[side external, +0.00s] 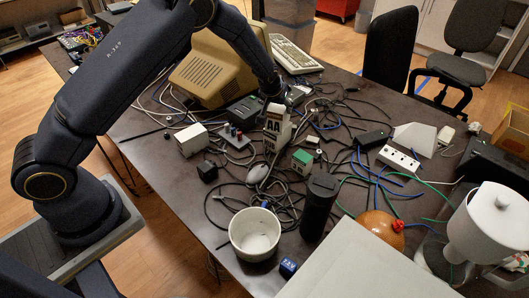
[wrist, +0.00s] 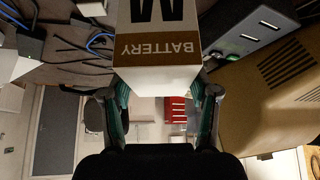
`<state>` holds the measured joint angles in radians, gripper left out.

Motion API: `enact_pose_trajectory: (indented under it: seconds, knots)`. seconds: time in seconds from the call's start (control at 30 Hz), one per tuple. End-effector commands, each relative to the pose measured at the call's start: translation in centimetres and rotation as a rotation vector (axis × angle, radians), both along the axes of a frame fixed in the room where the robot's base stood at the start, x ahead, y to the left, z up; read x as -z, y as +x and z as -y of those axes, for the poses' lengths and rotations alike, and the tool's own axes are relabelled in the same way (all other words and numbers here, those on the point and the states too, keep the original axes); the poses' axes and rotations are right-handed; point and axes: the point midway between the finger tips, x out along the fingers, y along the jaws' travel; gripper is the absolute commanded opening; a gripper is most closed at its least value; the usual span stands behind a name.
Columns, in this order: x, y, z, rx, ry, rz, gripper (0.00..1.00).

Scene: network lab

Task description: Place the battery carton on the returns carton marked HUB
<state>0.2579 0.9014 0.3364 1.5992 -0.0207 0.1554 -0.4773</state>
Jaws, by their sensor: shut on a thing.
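A green and white box (side external: 302,160) and a mouse (side external: 257,173) are close in front. A beige monitor (side external: 205,70) stands behind. A black cylinder (side external: 318,205) and white bowl (side external: 254,235) stand nearer.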

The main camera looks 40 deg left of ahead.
Motion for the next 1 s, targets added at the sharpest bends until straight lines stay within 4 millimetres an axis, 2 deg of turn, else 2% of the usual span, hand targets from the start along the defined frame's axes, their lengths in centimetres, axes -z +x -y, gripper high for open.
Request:
enact_pose_trajectory:
  seconds: [0.3, 0.33, 0.53, 0.87, 1.0]
  knots:
    - [0.2, 0.0, 0.0, 0.001, 0.0, 0.002, 0.16]
    - [0.2, 0.0, 0.0, 0.0, 0.0, 0.001, 0.63]
    - [0.2, 0.0, 0.0, 0.0, 0.0, 0.001, 0.84]
    - [0.0, 0.0, 0.0, 0.001, 0.0, 0.001, 0.85]
    - [-1.2, -0.5, 0.3, 0.001, 0.0, 0.002, 0.85]
